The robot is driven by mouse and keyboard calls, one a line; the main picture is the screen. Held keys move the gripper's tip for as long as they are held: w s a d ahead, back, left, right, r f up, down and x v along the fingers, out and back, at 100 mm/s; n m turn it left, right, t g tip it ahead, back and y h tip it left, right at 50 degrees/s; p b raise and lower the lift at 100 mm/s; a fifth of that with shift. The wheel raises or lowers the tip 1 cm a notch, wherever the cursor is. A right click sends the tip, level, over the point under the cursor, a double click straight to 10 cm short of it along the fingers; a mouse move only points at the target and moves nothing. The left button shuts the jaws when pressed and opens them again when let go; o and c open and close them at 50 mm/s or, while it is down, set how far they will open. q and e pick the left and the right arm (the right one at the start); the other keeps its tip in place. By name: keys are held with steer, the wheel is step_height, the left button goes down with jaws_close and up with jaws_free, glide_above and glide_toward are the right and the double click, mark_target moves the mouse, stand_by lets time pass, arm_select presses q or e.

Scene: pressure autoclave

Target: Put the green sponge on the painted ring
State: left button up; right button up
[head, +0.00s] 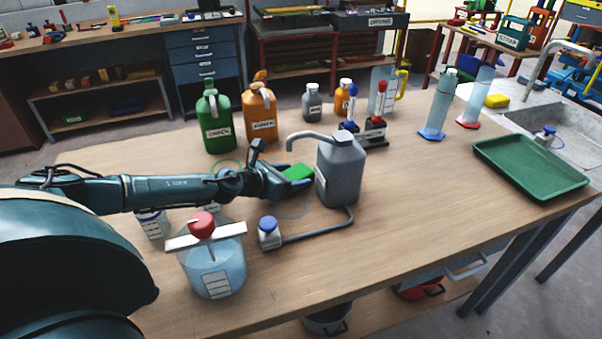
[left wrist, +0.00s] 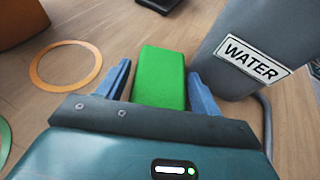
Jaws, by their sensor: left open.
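The green sponge (head: 299,172) lies beside the grey water jug (head: 341,168). My left gripper (head: 291,179) is open around it. In the left wrist view the sponge (left wrist: 160,76) is between the two blue fingers (left wrist: 159,72), with a small gap on each side. My right gripper is out of view.
The jug's body stands close to the right finger. Green (head: 214,120) and orange (head: 260,112) jugs stand behind. The table's right middle is clear, beside a green tray (head: 528,164).

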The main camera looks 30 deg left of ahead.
arm_select(q)
steer(key=shift+w, duration=0.2)
steer(key=shift+s+r, duration=0.1)
steer(key=shift+s, duration=0.1)
steer(key=shift+c, duration=0.2)
steer(key=c, duration=0.8)
steer(key=shift+o, duration=0.2)
steer(key=shift+r, duration=0.1)
